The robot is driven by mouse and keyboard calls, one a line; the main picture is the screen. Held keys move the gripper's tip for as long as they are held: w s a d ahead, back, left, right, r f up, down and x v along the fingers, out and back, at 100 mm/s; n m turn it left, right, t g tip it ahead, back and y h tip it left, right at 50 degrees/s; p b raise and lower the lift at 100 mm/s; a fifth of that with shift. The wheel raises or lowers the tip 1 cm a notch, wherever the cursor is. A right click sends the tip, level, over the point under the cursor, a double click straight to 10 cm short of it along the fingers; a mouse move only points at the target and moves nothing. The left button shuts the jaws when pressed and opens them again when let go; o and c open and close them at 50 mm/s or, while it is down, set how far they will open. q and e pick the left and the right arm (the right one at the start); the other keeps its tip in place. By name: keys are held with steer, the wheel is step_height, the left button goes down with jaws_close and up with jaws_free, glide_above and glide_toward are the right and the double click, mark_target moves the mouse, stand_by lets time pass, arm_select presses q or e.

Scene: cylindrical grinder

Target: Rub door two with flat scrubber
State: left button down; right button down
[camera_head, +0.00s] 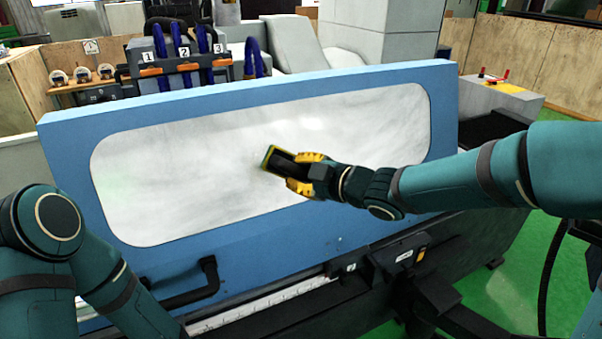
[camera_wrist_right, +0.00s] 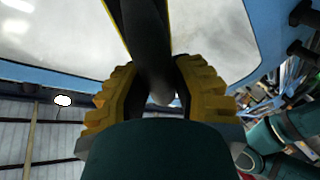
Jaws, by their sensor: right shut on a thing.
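A blue door (camera_head: 330,92) with a large pale, smeared window panel (camera_head: 200,170) stands across the middle of the head view. My right gripper (camera_head: 297,172) is shut on the dark handle of the flat scrubber (camera_head: 270,158), which has a yellow edge. The scrubber is in front of the window panel, near its middle; I cannot tell if it touches. In the right wrist view, the yellow fingers (camera_wrist_right: 160,95) clasp the dark handle, with the panel (camera_wrist_right: 220,30) behind. My left arm is at the lower left; its gripper is out of view.
A black door handle (camera_head: 208,275) sticks out below the panel. A machine bed with a white scale (camera_head: 262,303) runs along the door's foot. Numbered blue hoses (camera_head: 182,45) stand behind the door.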

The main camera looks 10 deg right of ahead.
mark_target(283, 171)
steer(key=shift+s+a+b, duration=1.25)
steer(key=shift+a+b, duration=1.85)
steer(key=shift+a, duration=0.8)
steer(key=shift+w+d+r+p, duration=0.2)
steer(key=shift+w+d+p, duration=0.1)
steer(key=shift+d+p, duration=0.5)
steer(key=shift+w+d+r+p, duration=0.3)
steer(key=shift+d+p, duration=0.3)
steer(key=shift+p, duration=0.35)
steer(key=shift+w+d+r+p, duration=0.15)
steer(key=shift+w+d+p, duration=0.2)
steer(key=shift+d+p, duration=0.45)
steer(key=shift+w+d+r+p, duration=0.1)
steer(key=shift+w+d+p, duration=0.15)
steer(key=shift+d+p, duration=0.45)
steer(key=shift+w+d+p, duration=0.2)
steer(key=shift+d+p, duration=0.2)
steer(key=shift+d, duration=0.25)
steer(key=shift+w+d+p, duration=0.15)
steer(key=shift+d+p, duration=0.25)
steer(key=shift+d, duration=0.2)
steer(key=shift+s+a+f+b, duration=0.1)
steer(key=shift+a+f+b, duration=0.1)
steer(key=shift+a+b, duration=0.35)
steer(key=shift+s+a+r+b, duration=0.1)
steer(key=shift+s+a+b, duration=0.2)
steer(key=shift+a+b, duration=0.45)
steer(key=shift+s+a+b, duration=0.3)
steer(key=shift+a+b, duration=0.2)
steer(key=shift+a, duration=0.4)
